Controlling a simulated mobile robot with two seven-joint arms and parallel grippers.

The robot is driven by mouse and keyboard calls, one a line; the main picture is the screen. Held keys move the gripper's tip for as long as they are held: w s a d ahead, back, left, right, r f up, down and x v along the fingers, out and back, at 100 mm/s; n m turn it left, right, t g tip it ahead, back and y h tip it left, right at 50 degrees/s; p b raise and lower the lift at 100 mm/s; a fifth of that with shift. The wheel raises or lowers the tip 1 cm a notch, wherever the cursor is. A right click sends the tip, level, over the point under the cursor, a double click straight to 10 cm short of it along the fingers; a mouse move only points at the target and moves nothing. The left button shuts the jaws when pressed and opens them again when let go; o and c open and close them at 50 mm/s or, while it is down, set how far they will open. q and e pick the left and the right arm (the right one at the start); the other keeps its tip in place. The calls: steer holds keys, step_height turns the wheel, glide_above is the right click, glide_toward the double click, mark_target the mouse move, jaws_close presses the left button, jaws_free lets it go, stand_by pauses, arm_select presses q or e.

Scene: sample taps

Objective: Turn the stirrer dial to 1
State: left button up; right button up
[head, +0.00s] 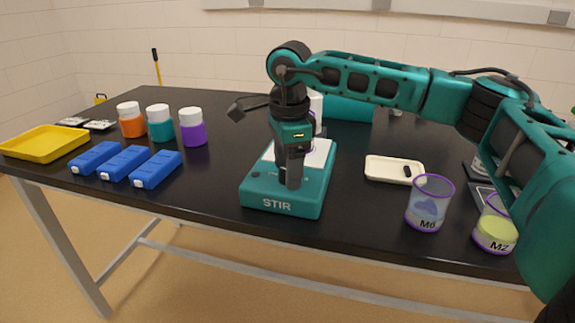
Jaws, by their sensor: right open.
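The teal stirrer (258,194) stands near the front edge of the black bench, with STIR on its front and a pale plate (318,155) on top. My right gripper (291,184) points straight down over the front of the stirrer, with its fingertips low at its top face. It is open, and I see nothing held in it. The dial is hidden behind the fingers, so I cannot read its setting. I cannot tell whether the fingers touch the dial. My left gripper is not in view.
Beakers M6 (429,206) and M2 (495,228) stand at the right, by a pale tray (380,171) holding a small dark piece. At the left are blue blocks (122,163), a yellow tray (45,144) and capped jars (160,124). The bench between blocks and stirrer is clear.

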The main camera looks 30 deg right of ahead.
steer(key=c, duration=1)
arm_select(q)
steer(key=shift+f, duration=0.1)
arm_select(e)
steer(key=shift+c, duration=0.2)
